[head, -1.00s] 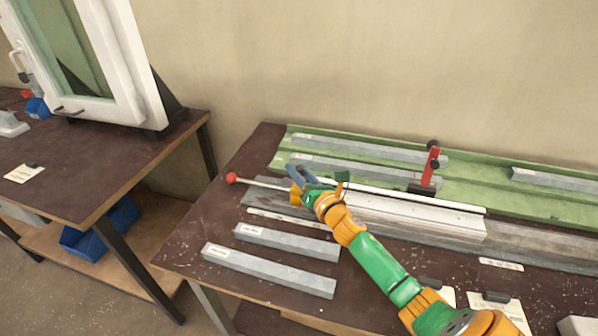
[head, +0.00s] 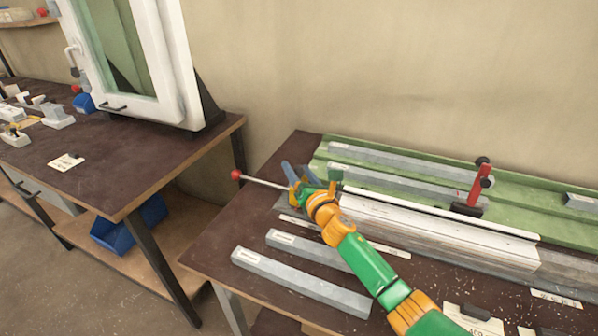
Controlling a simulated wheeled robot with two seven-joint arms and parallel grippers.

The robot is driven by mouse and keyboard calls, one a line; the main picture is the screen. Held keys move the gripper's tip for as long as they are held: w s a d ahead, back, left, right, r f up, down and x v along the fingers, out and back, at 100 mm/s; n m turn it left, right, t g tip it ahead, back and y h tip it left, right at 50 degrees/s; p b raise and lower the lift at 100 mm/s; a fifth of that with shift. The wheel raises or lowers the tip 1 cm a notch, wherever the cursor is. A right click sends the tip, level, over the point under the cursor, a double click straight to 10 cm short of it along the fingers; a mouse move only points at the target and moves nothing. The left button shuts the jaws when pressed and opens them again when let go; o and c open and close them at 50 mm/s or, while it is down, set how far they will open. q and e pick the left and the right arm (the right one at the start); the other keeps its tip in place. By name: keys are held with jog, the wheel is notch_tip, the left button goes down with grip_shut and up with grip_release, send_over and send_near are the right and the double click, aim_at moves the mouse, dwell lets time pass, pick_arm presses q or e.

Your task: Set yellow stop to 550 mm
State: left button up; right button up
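My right gripper (head: 299,174) is above the left end of the pale profile rail on the bench, its blue-grey fingers pointing away from me. A small yellow part (head: 294,192), probably the yellow stop, shows just under and beside the fingers. The gripper covers most of it, and I cannot tell whether the fingers grip it. A thin rod with a red ball (head: 236,174) sticks out left from this spot, past the bench edge. The white scale strip (head: 440,213) runs along the rail; its marks are too small to read. My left gripper is out of view.
Grey bars lie on the green bed (head: 530,210) behind and on the bench front (head: 300,282). Paper cards (head: 472,318) lie at front right. Another bench (head: 90,180) with a white window frame (head: 135,70) stands left.

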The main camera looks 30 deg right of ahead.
jog(key=shift+d, duration=0.1)
jog(key=shift+s, duration=0.2)
jog(key=s, duration=0.6)
jog(key=shift+s+a+p, duration=0.3)
jog(key=shift+s, duration=0.1)
